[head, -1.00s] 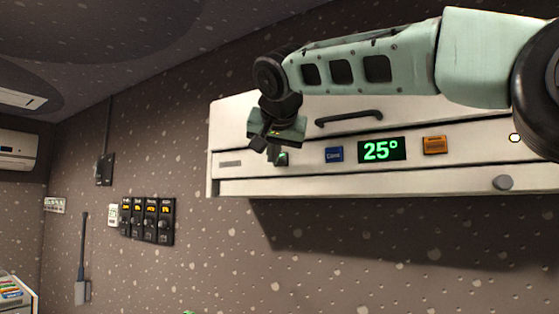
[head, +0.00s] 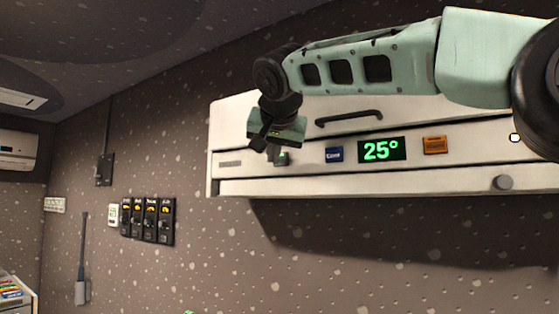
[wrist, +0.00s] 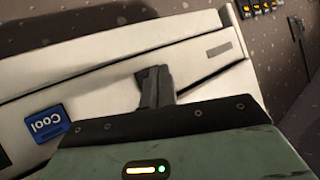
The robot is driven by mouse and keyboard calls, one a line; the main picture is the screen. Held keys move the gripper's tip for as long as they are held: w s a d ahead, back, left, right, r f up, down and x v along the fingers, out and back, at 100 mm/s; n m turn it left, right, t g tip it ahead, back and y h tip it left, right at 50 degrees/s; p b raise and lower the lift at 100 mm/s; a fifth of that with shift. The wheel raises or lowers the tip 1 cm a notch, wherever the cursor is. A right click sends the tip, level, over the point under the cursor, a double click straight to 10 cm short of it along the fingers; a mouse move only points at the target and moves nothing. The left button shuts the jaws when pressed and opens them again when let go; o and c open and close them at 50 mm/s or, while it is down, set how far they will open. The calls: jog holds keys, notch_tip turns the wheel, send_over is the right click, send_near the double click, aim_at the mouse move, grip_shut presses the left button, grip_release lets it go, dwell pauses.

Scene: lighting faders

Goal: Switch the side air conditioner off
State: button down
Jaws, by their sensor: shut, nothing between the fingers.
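The air conditioner (head: 235,186) is a long white unit on the wall at the right of the head view. Its display (head: 382,150) reads 25° in lit green. A blue Cool panel (head: 334,154) sits left of the display and an orange panel (head: 435,145) right of it. My gripper (head: 280,158) is shut and empty at the front panel, left of the Cool panel. In the wrist view, its dark fingers (wrist: 154,87) are against or just before the white front; contact is unclear. Whatever lies behind the fingertips is hidden.
A dark handle bar (head: 349,117) is above the display, and a round grey knob (head: 503,183) is at the lower right. A second white air conditioner (head: 18,150) hangs at the far left. Several black fader modules (head: 147,220) are on the wall.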

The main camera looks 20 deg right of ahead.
jog(key=shift+d, duration=0.1)
dwell(0.5)
jog(key=shift+w+d, duration=0.3)
dwell(0.4)
jog(key=shift+s+a+b, duration=0.3)
jog(key=shift+a+b, duration=0.05)
jog(key=shift+a, duration=0.05)
jog(key=s+a, duration=0.1)
jog(key=s+a+b, duration=0.1)
jog(key=a, duration=0.1)
jog(key=s+a, duration=0.1)
jog(key=shift+s+a+b, duration=0.25)
jog(key=shift+a+b, duration=0.1)
jog(key=shift+a, duration=0.05)
dwell(0.3)
